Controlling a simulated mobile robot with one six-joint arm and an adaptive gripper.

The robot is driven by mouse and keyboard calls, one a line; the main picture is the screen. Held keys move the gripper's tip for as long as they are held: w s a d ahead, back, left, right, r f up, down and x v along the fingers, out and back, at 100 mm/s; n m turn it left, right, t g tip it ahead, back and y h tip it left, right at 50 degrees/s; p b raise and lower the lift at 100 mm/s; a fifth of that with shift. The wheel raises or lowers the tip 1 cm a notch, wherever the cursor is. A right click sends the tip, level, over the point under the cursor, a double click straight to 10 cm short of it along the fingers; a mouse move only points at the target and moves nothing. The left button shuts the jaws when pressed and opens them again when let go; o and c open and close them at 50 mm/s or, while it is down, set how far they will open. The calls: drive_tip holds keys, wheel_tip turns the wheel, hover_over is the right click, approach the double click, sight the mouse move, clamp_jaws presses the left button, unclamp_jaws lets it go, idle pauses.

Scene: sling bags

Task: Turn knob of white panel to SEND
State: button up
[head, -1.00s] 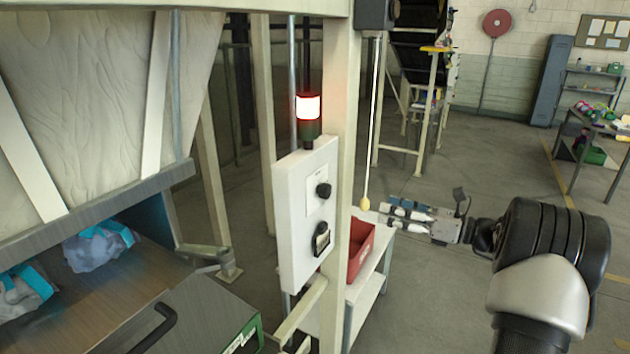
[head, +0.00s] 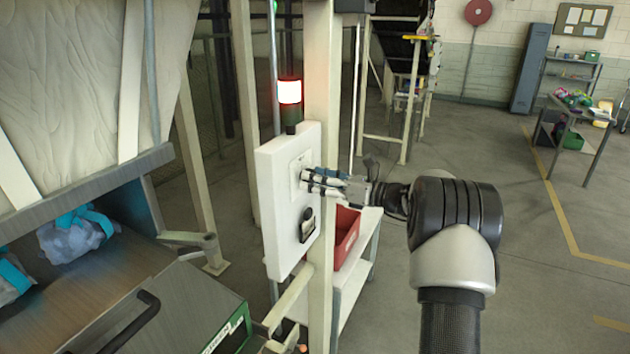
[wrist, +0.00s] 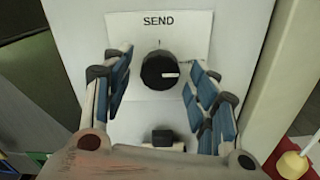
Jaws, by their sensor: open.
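The white panel (head: 279,225) is fixed to a cream post in the head view. Its upper black knob (wrist: 160,70) shows in the wrist view below a label (wrist: 158,24) reading SEND with a small tick under the word. The knob's white mark points to the right, not up at the tick. My gripper (head: 305,179) is at the panel's upper part, and in the wrist view its open fingers (wrist: 158,82) stand on both sides of the knob, with gaps on each side. In the head view the fingers hide the upper knob. A lower black control (head: 306,225) is on the same panel.
A lamp (head: 290,92) with a lit white section stands above the panel. A red bin (head: 346,236) sits on a white shelf behind the post. A yellow pull knob (wrist: 292,164) is at the wrist view's lower right. Open floor (head: 530,290) lies to the right.

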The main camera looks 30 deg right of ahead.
drive_tip(key=shift+w+a, duration=0.25)
drive_tip(key=shift+w, duration=0.05)
drive_tip(key=shift+c, duration=0.3)
drive_tip(key=c, duration=1)
drive_tip(key=shift+n+b, duration=0.3)
drive_tip(key=shift+n, duration=0.1)
drive_tip(key=n+b, duration=1.3)
drive_tip(key=n, duration=0.4)
drive_tip(key=shift+d+b, duration=0.1)
drive_tip(key=shift+b, duration=0.3)
